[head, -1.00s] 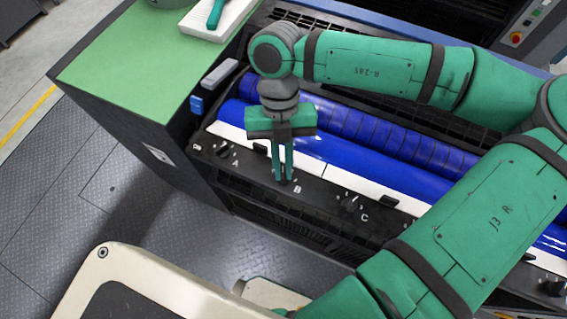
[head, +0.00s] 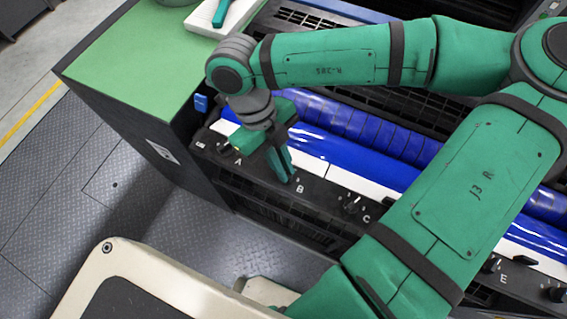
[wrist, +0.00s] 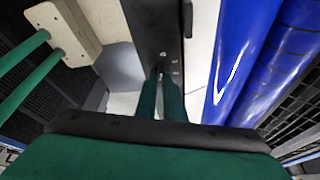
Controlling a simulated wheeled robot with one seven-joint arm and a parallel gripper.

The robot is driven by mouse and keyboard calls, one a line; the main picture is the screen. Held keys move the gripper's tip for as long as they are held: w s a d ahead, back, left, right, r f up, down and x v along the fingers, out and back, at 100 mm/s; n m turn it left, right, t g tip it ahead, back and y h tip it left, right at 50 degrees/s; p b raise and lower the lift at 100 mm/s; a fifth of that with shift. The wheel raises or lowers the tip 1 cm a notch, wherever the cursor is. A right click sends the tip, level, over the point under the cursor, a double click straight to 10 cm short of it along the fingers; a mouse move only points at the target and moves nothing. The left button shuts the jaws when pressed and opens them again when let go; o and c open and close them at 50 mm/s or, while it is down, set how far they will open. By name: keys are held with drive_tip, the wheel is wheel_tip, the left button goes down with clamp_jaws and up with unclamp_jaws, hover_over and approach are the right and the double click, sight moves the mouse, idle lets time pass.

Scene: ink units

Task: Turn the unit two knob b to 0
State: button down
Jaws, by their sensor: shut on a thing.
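My gripper (head: 287,179) is shut on knob B, with its fingertips down at the black panel (head: 320,189) just left of the printed letter B (head: 299,189). The fingers hide the knob almost wholly, so I cannot tell its pointer's direction. In the wrist view the two green fingers (wrist: 160,72) meet close together at the panel (wrist: 150,25), beside small white marks. The gripper is tilted, its wrist up and to the left of the fingertips in the head view. No unit number is readable.
Knob A (head: 226,150) is left of my gripper, knob C (head: 351,206) to its right, and knob E (head: 490,265) farther right. Blue rollers (head: 345,150) lie behind the panel. A green-topped cabinet (head: 135,65) stands at the left.

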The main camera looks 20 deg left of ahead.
drive_tip(key=shift+n, duration=0.3)
drive_tip(key=c, duration=1.9)
unclamp_jaws()
drive_tip(key=shift+o, duration=0.2)
drive_tip(key=v, duration=1)
drive_tip(key=shift+r, duration=0.4)
drive_tip(key=shift+a, duration=0.15)
